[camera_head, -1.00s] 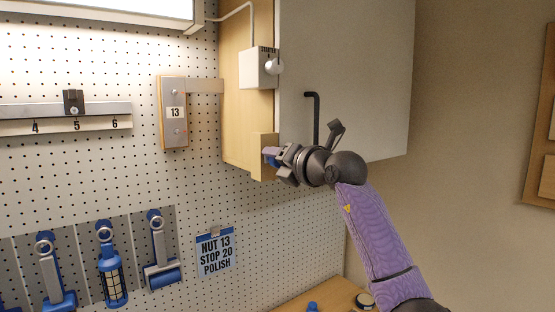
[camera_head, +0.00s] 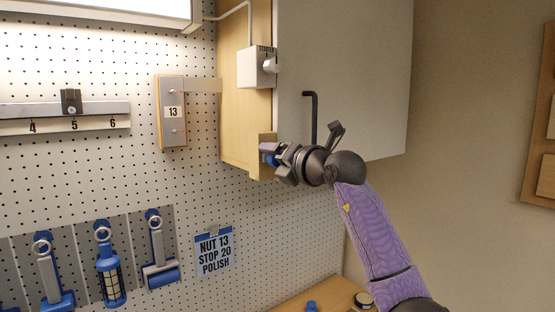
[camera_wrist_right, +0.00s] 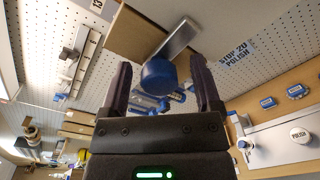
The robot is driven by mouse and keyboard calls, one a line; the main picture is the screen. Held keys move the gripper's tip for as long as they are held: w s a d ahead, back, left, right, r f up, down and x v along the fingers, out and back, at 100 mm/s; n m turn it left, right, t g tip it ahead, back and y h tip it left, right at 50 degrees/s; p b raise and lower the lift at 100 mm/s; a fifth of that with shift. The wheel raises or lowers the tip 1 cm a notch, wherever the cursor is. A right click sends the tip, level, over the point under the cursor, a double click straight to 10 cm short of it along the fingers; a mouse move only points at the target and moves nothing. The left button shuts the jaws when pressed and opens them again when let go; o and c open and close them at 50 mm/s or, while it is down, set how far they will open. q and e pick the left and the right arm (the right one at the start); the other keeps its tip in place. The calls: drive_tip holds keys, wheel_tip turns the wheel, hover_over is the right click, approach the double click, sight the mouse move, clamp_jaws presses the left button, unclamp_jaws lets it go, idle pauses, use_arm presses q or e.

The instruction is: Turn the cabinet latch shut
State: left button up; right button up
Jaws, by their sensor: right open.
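The cabinet latch shows in the right wrist view as a blue knob (camera_wrist_right: 157,74) with a flat grey bar (camera_wrist_right: 178,42) at a wooden block (camera_wrist_right: 135,35). In the head view the knob (camera_head: 268,159) is mostly hidden by my right gripper (camera_head: 272,155) at the cabinet's lower front corner. My right gripper is open, with one finger on each side of the knob in the wrist view (camera_wrist_right: 160,85). I cannot tell whether the fingers touch it. The cabinet's pale door (camera_head: 350,70) has a black handle (camera_head: 313,115). My left gripper is not in view.
A white switch box (camera_head: 250,67) is on the cabinet's wooden side above the latch. A board marked 13 (camera_head: 173,130), blue tools (camera_head: 110,275) and a sign (camera_head: 214,255) hang on the pegboard. A wooden bench top (camera_head: 325,293) lies below. Space right of the arm is clear.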

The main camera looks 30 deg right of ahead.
drive_tip(key=s+b, duration=0.4)
drive_tip(key=s, duration=0.6)
drive_tip(key=shift+d+r+b, duration=0.25)
drive_tip(key=shift+d+b, duration=0.1)
drive_tip(key=shift+w, duration=0.1)
